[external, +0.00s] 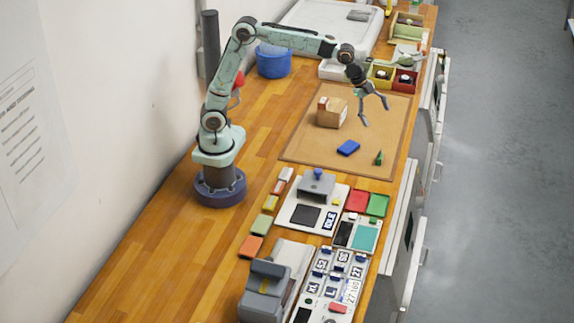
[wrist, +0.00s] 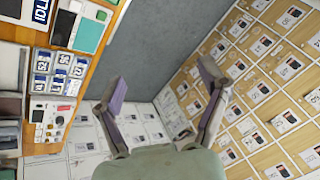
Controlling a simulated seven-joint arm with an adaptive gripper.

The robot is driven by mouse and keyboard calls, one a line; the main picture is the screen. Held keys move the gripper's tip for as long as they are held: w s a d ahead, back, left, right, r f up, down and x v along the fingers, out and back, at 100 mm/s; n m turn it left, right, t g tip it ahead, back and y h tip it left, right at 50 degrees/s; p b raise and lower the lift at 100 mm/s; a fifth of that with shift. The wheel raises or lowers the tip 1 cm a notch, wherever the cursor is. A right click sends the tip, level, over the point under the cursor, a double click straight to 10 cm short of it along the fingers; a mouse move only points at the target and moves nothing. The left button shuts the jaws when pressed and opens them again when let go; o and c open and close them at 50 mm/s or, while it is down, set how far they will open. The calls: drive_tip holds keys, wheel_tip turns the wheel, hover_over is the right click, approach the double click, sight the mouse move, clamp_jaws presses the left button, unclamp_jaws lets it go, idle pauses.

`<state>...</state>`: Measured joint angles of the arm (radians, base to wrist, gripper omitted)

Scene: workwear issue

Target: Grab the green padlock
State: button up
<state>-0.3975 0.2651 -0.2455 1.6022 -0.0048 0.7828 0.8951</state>
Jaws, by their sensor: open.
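A small dark green object (external: 379,158) is on the brown mat (external: 310,150), near its front right corner in the external view. It may be the green padlock, but it is too small for me to tell its shape. My gripper (external: 375,113) is open and empty, raised over the right side of the mat, with its fingers pointing down and right. The green object is below it in the picture, well apart from the fingers. In the wrist view my open fingers (wrist: 163,82) have nothing between them, and no padlock shows there.
A blue block (external: 348,148) lies left of the green object. A cardboard box (external: 332,112) stands further back on the mat. Coloured bins (external: 380,75) are behind. A stamp station (external: 300,215) and number plates (external: 335,285) fill the front. The bench drops off at right.

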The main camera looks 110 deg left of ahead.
drive_tip(key=w+a+f+n, duration=0.2)
drive_tip(key=w+a+f, duration=0.3)
drive_tip(key=a+f, duration=0.5)
drive_tip(key=n+g+h, duration=0.1)
drive_tip(key=n+h, duration=0.1)
drive_tip(key=n, duration=0.2)
hover_over(381, 156)
drive_tip(key=s, duration=0.2)
drive_tip(key=f, duration=0.9)
drive_tip(key=a+f, duration=0.1)
drive_tip(key=f, duration=0.4)
drive_tip(key=shift+s+f, duration=0.2)
drive_tip(key=shift+f, duration=0.1)
drive_tip(key=x, duration=0.6)
drive_tip(key=shift+f, duration=0.2)
drive_tip(key=c, duration=1.3)
